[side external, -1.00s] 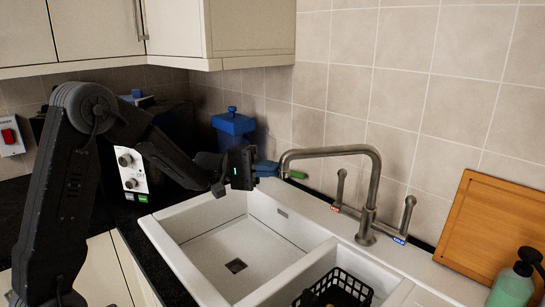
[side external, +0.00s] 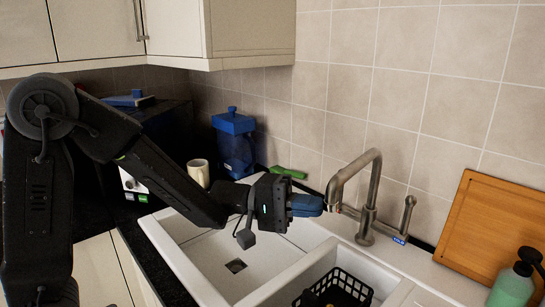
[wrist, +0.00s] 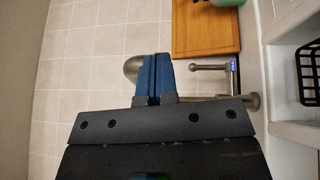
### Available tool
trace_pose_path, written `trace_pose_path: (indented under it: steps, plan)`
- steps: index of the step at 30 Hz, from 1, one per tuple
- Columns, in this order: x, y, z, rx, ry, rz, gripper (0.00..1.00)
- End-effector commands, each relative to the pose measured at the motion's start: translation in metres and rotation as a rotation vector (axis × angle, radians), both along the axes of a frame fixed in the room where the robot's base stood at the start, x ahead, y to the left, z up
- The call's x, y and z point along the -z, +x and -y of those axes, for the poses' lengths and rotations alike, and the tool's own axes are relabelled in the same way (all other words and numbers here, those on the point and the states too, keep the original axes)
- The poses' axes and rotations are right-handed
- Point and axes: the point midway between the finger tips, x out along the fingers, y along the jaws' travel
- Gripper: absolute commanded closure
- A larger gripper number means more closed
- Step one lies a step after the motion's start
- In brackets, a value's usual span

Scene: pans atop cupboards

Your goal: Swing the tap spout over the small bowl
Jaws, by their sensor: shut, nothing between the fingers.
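The metal tap (side external: 371,192) stands behind the sink, its bent spout pointing toward the front. The spout's end (side external: 333,194) is just right of my gripper's blue fingertips (side external: 307,205), touching or nearly so. My gripper is shut and empty. In the wrist view, the fingers (wrist: 153,78) cover part of the spout (wrist: 131,68). The small bowl (side external: 300,269) is the right-hand basin, with a black wire basket (side external: 345,287) in it. The spout's end appears near the divider side of it; I cannot tell exactly what lies beneath.
The large basin (side external: 215,250) is at left, below my gripper. The right tap lever (side external: 407,215) stands close to the spout. A wooden board (side external: 490,230) leans on the wall, with a green bottle (side external: 512,287) before it.

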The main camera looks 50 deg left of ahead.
Motion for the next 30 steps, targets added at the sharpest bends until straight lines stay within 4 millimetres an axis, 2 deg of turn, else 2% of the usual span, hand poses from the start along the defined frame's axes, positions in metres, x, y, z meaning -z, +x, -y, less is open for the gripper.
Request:
trace_pose_path:
  steps: [7, 20, 26, 30]
  plan:
    - [0.0, 0.001, 0.006, 0.001, 0.0, 0.001, 1.0]
    - [0.0, 0.0, 0.004, -0.001, 0.001, 0.001, 1.0]
    - [0.002, -0.012, -0.018, -0.006, 0.0, 0.001, 1.0]
    - [0.005, -0.027, -0.046, -0.008, 0.001, 0.0, 1.0]
